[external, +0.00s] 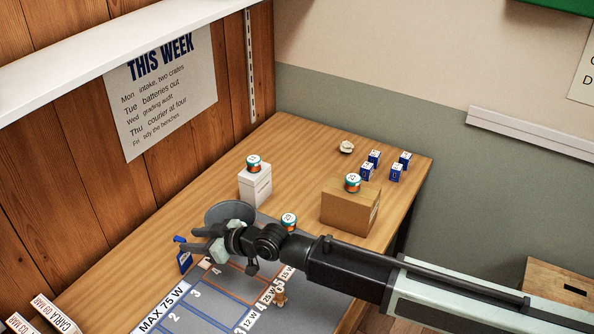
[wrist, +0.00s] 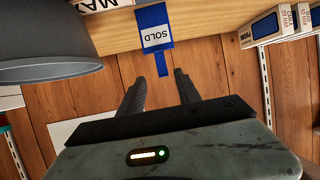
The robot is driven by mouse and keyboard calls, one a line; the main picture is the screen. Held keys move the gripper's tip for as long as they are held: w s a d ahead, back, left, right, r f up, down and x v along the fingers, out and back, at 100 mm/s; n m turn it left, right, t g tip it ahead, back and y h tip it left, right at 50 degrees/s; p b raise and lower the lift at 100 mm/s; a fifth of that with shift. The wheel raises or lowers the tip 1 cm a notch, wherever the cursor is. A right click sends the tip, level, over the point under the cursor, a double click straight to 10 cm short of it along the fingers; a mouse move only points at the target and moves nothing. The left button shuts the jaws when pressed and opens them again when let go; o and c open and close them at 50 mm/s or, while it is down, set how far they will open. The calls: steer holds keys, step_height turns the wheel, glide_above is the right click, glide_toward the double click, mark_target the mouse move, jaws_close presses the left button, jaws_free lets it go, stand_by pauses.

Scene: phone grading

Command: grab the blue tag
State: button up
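In the external view the tag (external: 184,261) is near the table's left edge, just below my gripper's fingers. My gripper (external: 188,242) is open, its two fingers apart with nothing clamped between them. In the wrist view the strip's end points into the gap between the fingertips (wrist: 160,76). I cannot tell whether the fingers touch it.
A dark grey round shade (external: 229,212) is close beside my gripper. A grey numbered mat (external: 215,290) lies under the arm. A white box (external: 255,186) and a cardboard box (external: 349,209) carry tins. Labelled boxes (external: 52,312) are at lower left. A wooden wall (external: 70,190) borders the table.

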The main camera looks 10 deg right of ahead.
mark_target(179, 239)
steer(key=shift+a+b+x, duration=0.2)
steer(key=shift+b+x, duration=1.1)
steer(key=shift+x, duration=2.75)
steer(key=shift+s+d+r, duration=0.1)
steer(key=shift+s+r, duration=0.1)
steer(key=shift+r, duration=0.05)
steer(key=shift+c, duration=0.9)
jaws_close()
